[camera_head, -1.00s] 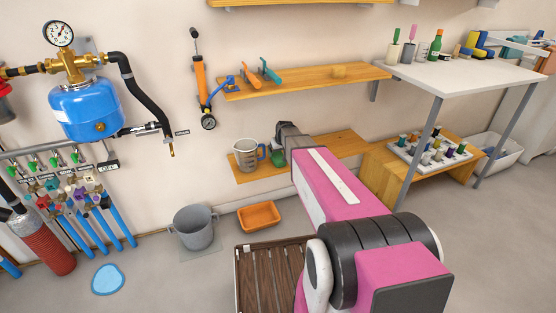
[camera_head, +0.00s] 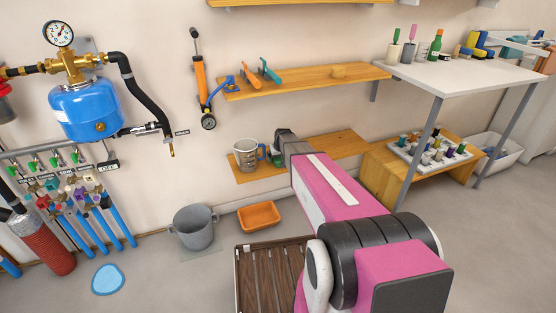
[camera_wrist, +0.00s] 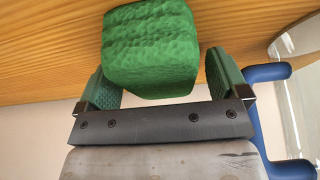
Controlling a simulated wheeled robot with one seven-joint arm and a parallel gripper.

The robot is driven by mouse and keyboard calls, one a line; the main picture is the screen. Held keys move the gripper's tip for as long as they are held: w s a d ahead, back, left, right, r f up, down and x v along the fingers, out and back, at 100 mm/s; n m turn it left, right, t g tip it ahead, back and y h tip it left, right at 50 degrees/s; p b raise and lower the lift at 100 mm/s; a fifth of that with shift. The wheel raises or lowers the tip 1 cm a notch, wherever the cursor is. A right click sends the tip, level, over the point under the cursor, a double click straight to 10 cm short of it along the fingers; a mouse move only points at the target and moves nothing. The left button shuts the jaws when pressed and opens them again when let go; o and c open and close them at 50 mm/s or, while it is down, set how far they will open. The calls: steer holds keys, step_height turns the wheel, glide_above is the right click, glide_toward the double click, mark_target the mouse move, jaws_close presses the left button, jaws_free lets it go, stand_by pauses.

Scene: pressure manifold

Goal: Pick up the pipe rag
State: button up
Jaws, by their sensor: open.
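The pipe rag appears to be the green, lumpy block (camera_wrist: 150,48) in the wrist view, resting on the wooden lower shelf (camera_wrist: 50,50). In the head view only a small green patch (camera_head: 276,160) shows beside the jug, mostly hidden by my arm's end. My gripper (camera_wrist: 163,85) is open, with one green-padded finger on each side of the rag's near end. Gaps show between the rag and both fingers. The rag reaches beyond the fingertips in the picture. In the head view the fingers are hidden.
A clear measuring jug (camera_head: 245,154) with a blue handle (camera_wrist: 268,73) stands close on the shelf. An upper shelf (camera_head: 310,82) holds clamps. A grey bucket (camera_head: 194,228) and an orange tub (camera_head: 259,217) are on the floor below. The lower shelf's right part is clear.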

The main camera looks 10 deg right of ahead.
steer(key=shift+f, duration=0.1)
stand_by(0.3)
steer(key=c, duration=1)
step_height(320, 180, up, 10)
steer(key=shift+r, duration=0.25)
steer(key=shift+o, duration=0.3)
